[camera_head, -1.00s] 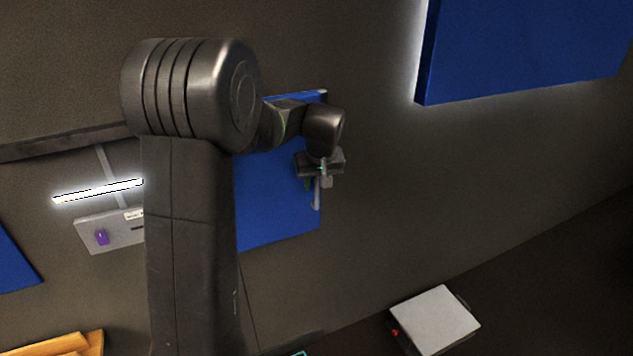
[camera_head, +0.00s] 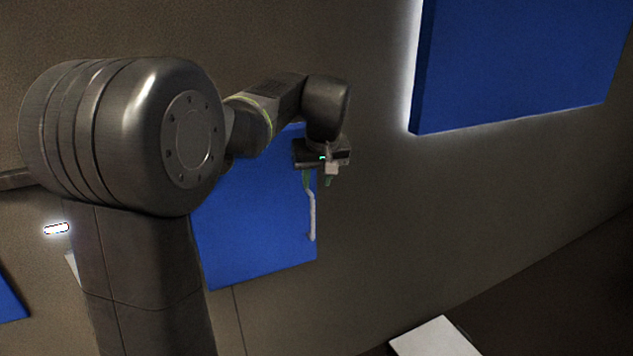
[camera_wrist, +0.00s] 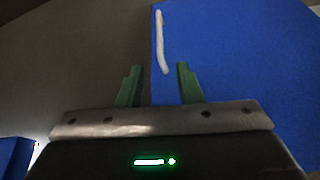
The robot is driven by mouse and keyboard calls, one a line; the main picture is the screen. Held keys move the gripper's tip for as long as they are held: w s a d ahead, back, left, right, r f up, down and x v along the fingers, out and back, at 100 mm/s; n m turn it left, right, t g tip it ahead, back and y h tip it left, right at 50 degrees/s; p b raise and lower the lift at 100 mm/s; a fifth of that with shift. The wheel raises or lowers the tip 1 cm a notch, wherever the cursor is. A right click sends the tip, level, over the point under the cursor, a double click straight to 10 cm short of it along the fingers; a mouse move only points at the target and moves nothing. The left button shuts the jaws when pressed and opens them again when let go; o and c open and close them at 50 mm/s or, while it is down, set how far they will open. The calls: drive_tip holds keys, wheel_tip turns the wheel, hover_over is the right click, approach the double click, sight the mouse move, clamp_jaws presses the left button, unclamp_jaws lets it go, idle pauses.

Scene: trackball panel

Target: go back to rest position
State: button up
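My gripper (camera_wrist: 157,82) is open, with its two green fingers well apart and nothing between them. In the head view my gripper (camera_head: 318,180) hangs below the wrist, in front of the right edge of a blue wall panel (camera_head: 262,240). The blue panel fills the right side of the wrist view (camera_wrist: 250,60). A white handle (camera_head: 312,215) runs along the panel's right edge; in the wrist view the handle (camera_wrist: 160,40) lies beyond the fingers. I cannot tell how far the fingers are from it.
A larger blue panel (camera_head: 520,65) with a glowing edge hangs at the upper right. A white-topped box (camera_head: 435,338) sits at the bottom. A short light (camera_head: 57,229) shows at the left, and another blue panel (camera_head: 8,298) at the lower left. The wall right of my gripper is bare.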

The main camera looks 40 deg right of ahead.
sight(312, 209)
drive_tip(key=x, duration=1.4)
drive_tip(key=shift+a+p, duration=0.15)
drive_tip(key=shift+p, duration=0.25)
drive_tip(key=shift+a, duration=0.2)
